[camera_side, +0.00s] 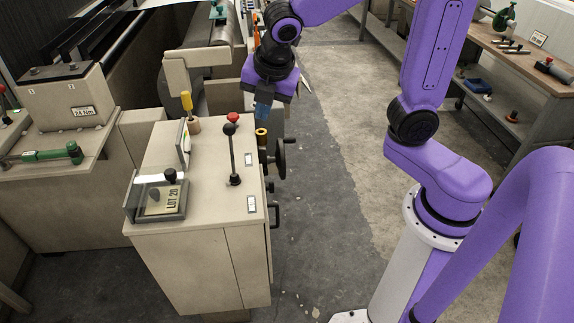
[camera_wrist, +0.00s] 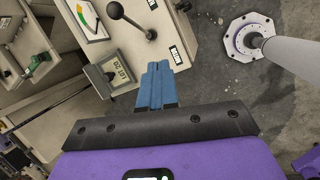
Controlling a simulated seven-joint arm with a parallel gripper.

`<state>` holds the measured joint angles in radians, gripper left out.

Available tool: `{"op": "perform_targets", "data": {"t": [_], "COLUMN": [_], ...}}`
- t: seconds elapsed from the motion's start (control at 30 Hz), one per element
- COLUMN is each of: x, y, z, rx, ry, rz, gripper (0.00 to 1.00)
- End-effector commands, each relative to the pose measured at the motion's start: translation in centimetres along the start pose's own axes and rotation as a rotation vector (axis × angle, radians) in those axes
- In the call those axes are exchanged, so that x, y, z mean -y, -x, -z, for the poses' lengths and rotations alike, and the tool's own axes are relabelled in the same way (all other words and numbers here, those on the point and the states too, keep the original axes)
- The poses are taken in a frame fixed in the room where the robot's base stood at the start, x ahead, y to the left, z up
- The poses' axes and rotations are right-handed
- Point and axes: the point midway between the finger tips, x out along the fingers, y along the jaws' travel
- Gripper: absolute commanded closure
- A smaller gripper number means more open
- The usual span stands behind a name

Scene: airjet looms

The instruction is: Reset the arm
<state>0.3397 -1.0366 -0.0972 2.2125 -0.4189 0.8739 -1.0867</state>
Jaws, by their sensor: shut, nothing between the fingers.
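My gripper (camera_side: 262,109) has blue fingers and hangs from the purple arm, just past the right back edge of the beige cabinet in the side view. In the wrist view the two blue fingers of my gripper (camera_wrist: 157,68) lie side by side, shut, with nothing between them. It appears apart from the cabinet (camera_side: 205,255) and the brass-topped part (camera_side: 261,134) close below it.
A workbench (camera_side: 530,68) stands at the right. Open floor (camera_side: 335,110) lies between.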

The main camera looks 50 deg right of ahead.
Motion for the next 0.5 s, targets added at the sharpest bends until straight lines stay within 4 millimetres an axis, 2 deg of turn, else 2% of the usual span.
{"op": "perform_targets", "data": {"t": [0.03, 0.2, 0.5], "x": [1.4, 5.7, 14.1], "y": [0.2, 0.8, 2.2], "z": [0.6, 2.5, 5.2], "rx": [-0.023, -0.091, -0.159], "ry": [-0.057, -0.273, -0.643], "rz": [0.011, 0.067, 0.213], "gripper": [1.00, 1.00, 1.00]}}
